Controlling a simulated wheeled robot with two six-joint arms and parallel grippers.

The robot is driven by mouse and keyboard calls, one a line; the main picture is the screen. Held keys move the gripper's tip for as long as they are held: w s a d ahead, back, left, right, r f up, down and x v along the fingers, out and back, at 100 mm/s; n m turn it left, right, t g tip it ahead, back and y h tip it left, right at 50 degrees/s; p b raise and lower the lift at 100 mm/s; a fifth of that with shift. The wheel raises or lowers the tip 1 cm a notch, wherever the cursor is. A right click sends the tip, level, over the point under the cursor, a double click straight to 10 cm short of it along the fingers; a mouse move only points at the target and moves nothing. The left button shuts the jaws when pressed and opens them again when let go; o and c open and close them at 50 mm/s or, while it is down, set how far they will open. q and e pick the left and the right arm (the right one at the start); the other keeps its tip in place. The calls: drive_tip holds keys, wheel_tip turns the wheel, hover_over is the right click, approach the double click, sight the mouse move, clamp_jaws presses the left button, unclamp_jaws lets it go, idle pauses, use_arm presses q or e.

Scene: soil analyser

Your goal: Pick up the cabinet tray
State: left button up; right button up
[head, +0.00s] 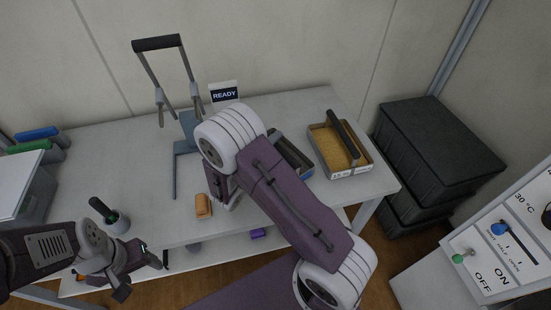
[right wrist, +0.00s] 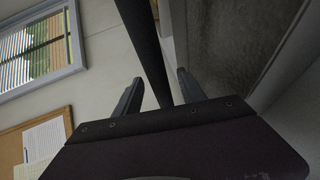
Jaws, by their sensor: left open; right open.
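Two trays with dark bar handles stand on the table; I cannot tell which is the cabinet tray. One tray (head: 341,174) holds tan soil and has a white label on its front. The other, a blue-grey tray (head: 297,160), is mostly hidden behind my right arm. In the right wrist view my right gripper (right wrist: 160,88) is open, with a dark bar (right wrist: 148,45) running between its fingers, apparently a tray handle. Beside the bar is a dark grey rough surface. In the head view the right gripper is hidden. My left gripper (head: 140,274) is open and empty at lower left.
A press-like frame (head: 188,125) with a dark top bar and a READY sign (head: 224,94) stand at the back. Dark crates (head: 435,140) and a control panel (head: 505,235) are right.

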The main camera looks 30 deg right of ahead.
drive_tip(key=x, duration=0.3)
drive_tip(key=shift+w+d+f, duration=0.15)
drive_tip(key=shift+d, duration=0.1)
drive_tip(key=shift+a, duration=0.1)
clamp_jaws()
idle(1.0)
